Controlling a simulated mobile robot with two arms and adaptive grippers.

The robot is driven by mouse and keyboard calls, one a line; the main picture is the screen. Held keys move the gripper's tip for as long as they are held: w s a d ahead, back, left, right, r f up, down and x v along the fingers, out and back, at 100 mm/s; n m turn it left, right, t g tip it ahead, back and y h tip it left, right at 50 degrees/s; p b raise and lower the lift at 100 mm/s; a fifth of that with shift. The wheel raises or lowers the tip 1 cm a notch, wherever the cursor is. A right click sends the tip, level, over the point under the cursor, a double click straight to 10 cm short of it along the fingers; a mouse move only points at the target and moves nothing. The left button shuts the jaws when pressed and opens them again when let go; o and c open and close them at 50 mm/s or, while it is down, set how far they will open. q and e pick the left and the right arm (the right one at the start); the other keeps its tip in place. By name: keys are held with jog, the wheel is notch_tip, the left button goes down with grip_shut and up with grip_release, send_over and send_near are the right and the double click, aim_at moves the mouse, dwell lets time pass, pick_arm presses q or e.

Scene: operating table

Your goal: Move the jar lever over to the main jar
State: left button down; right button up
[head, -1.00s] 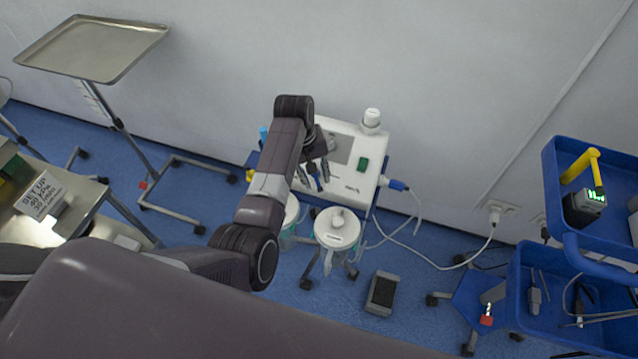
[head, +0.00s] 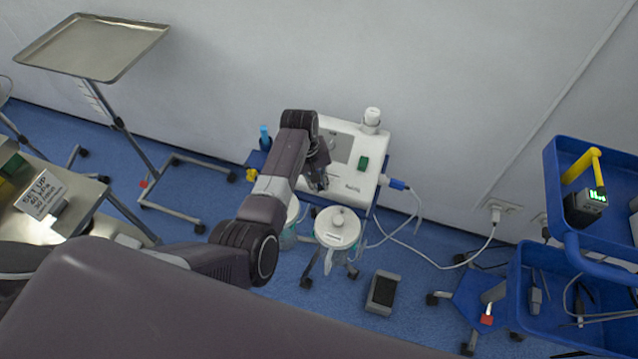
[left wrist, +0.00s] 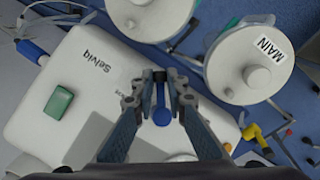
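The main jar (left wrist: 230,77) has a white lid with a "MAIN" label and stands at the right of the left wrist view. A second jar (head: 337,229) with a white lid stands beside it, cut off at the top of the left wrist view (left wrist: 148,14). The blue-knobbed jar lever (left wrist: 161,117) is on the front side of the white pump (head: 352,187). My left gripper (left wrist: 160,77) has its fingers close together on both sides of the lever. Whether they press on it cannot be told. In the head view my left gripper (head: 318,178) hides the lever. My right gripper is out of view.
A foot pedal (head: 382,293) lies on the floor. A blue trolley (head: 560,262) stands at the right and a steel tray stand (head: 95,45) at the back left.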

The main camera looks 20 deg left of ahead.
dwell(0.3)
pick_arm(q)
jog(key=shift+s+a+m+y+p, duration=0.25)
jog(key=shift+m+y+p, duration=0.35)
jog(key=shift+m+p, duration=0.35)
jog(key=m+y+p, duration=0.1)
jog(key=m, duration=0.1)
jog(key=a+m+y+p, duration=0.1)
jog(key=shift+s+a+f+m, duration=0.1)
jog(key=shift+a+f+m, duration=0.05)
jog(key=shift+a+m, duration=0.2)
jog(key=m+y+p, duration=0.1)
jog(key=m, duration=0.1)
jog(key=a+m+t+y, duration=0.1)
jog(key=shift+a+m+p, duration=0.15)
jog(key=shift+m+p, duration=0.25)
jog(key=shift+w+a+m+t+y+p, duration=0.2)
jog(key=shift+m+t+y, duration=0.1)
jog(key=shift+m, duration=0.3)
jog(key=shift+w+a+m+t+y+p, duration=0.1)
jog(key=shift+a+m+t+y, duration=0.15)
jog(key=shift+m, duration=0.35)
